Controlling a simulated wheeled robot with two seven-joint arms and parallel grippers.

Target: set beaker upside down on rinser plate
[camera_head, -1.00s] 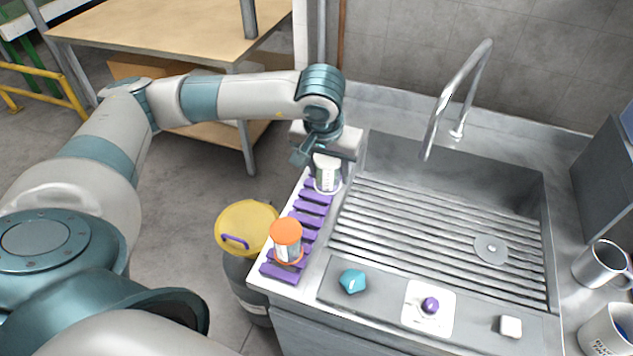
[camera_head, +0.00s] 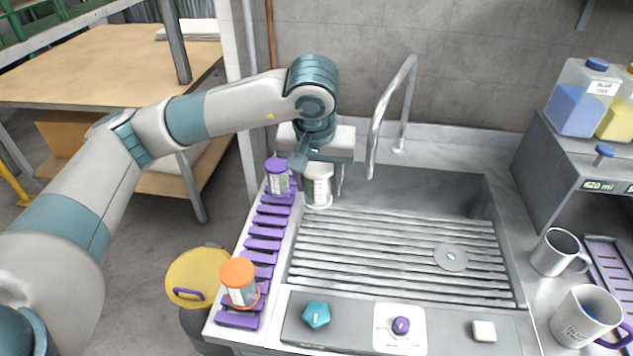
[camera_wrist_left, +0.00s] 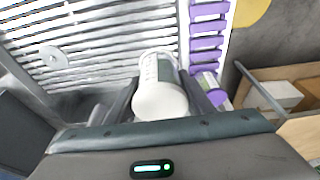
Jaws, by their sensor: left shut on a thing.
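My left gripper (camera_head: 318,178) is shut on a small beaker (camera_head: 318,188), pale with a green and white marked side. It holds the beaker near the sink's back left corner, just right of the purple rack. In the left wrist view the beaker (camera_wrist_left: 161,86) sits between the fingers with a white end towards the camera. I cannot tell for sure which end is its mouth. The rinser plate (camera_head: 450,257), a round grey disc, lies on the ribbed sink grid, forward and right of the gripper. It also shows in the left wrist view (camera_wrist_left: 54,57). My right gripper is not in view.
A purple slatted rack (camera_head: 262,244) holds a purple-lidded jar (camera_head: 277,181) and an orange-lidded jar (camera_head: 240,284). The faucet (camera_head: 376,128) rises behind the sink, right of the gripper. Mugs (camera_head: 557,252) stand at the right. The sink grid (camera_head: 380,255) is otherwise clear.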

